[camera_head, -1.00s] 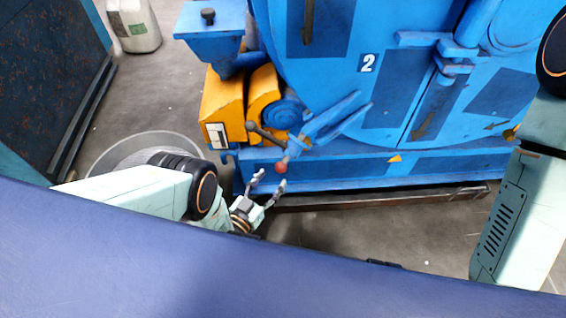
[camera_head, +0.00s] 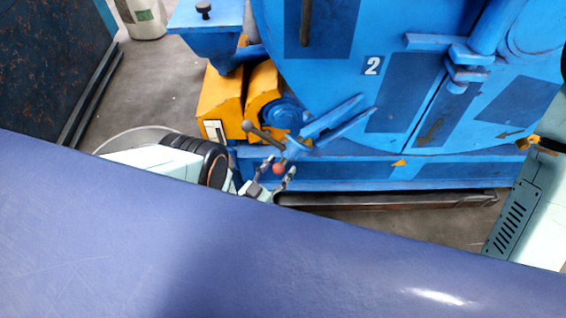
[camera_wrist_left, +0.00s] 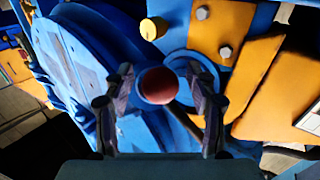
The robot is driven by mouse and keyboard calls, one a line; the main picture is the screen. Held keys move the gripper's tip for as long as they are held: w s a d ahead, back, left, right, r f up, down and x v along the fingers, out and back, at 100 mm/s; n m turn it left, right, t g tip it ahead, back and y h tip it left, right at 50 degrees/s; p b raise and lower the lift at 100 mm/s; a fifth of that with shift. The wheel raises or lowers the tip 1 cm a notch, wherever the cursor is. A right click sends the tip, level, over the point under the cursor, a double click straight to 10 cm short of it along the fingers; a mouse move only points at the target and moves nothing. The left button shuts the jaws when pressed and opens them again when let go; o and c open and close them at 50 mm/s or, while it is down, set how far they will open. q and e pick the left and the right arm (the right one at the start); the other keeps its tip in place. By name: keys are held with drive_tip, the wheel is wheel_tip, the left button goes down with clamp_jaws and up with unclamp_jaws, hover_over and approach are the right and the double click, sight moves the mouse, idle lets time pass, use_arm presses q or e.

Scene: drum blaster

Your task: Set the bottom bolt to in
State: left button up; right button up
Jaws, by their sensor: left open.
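The blue drum blaster (camera_head: 400,60) stands ahead in the head view. On its lower left side is a bolt lever with a red ball knob (camera_head: 279,168) and a dark-knobbed bar (camera_head: 262,134). My left gripper (camera_head: 280,167) is open, with its fingers on either side of the red knob. In the left wrist view the red knob (camera_wrist_left: 158,85) sits between the two fingers of the left gripper (camera_wrist_left: 159,78); I cannot tell whether they touch it. My right gripper is out of view. Which of these parts is the bottom bolt is not labelled.
Yellow housings (camera_head: 220,100) stand left of the knob, with a blue hopper (camera_head: 205,35) above. A rusty rail (camera_head: 400,202) runs along the machine's base. A dark panel (camera_head: 45,60) and a white container (camera_head: 142,18) stand at the left. Grey floor lies between.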

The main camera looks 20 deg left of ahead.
use_arm(q)
drive_tip(key=shift+w, duration=0.15)
drive_tip(key=shift+c, duration=0.2)
drive_tip(key=shift+r, duration=0.1)
clamp_jaws()
idle(0.3)
